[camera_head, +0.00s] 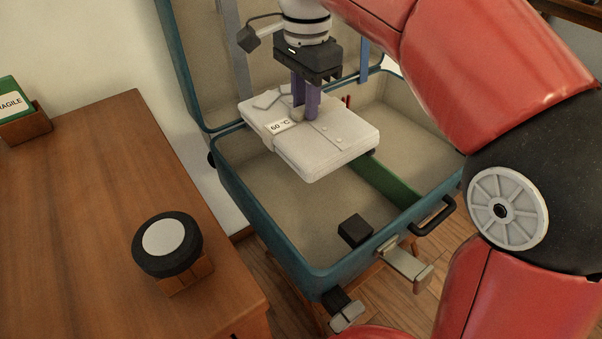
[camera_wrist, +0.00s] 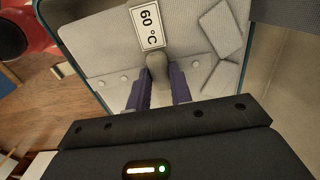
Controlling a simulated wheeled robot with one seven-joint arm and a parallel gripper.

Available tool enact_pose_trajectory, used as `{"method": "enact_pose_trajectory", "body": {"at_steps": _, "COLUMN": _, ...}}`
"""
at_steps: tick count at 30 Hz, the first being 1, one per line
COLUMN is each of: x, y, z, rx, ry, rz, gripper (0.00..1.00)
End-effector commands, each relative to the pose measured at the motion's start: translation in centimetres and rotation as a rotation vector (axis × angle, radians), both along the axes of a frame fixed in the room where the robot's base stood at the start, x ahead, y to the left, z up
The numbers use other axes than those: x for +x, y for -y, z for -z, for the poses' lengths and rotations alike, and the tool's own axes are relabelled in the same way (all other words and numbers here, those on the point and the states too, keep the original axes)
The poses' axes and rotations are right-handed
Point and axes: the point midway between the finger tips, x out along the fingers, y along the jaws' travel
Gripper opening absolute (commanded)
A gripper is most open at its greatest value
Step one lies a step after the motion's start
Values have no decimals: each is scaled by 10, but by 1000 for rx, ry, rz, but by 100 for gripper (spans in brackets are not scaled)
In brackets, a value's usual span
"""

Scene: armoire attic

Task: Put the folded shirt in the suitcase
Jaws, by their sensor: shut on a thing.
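The folded shirt (camera_head: 325,145) is a pale, flat block with buttons, a collar and a "60 °C" label. It also shows in the wrist view (camera_wrist: 110,62), filling much of the upper part. My gripper (camera_head: 305,115) is shut on the shirt, its purple fingers at a grey knob-like part near the label. The shirt hangs level over the open suitcase (camera_head: 290,248), apart from its floor as far as I can see. The suitcase is teal with a beige lining, its lid upright at the back. The shirt hides part of the interior.
A green divider (camera_head: 388,186) runs inside the suitcase, and a small black box (camera_head: 355,230) lies near its front wall. A wooden desk (camera_head: 90,200) at left holds a round black object (camera_head: 167,244) and a green "FRAGILE" item (camera_head: 14,103). The right compartment has bare floor.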

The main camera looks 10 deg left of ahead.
Motion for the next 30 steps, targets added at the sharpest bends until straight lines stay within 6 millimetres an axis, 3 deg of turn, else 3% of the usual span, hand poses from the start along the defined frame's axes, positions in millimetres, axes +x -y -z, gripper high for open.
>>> {"method": "enact_pose_trajectory", "body": {"at_steps": 3, "x": -1, "y": 1, "z": 38, "rx": -2, "ry": -3, "rz": 0, "gripper": 0}}
{"method": "enact_pose_trajectory", "body": {"at_steps": 12, "x": -1, "y": 0, "z": 111, "rx": -1, "ry": -2, "rz": -1, "gripper": 0}}
{"method": "enact_pose_trajectory", "body": {"at_steps": 30, "x": 0, "y": 0, "z": 174, "rx": 0, "ry": 0, "rz": 0, "gripper": 0}}
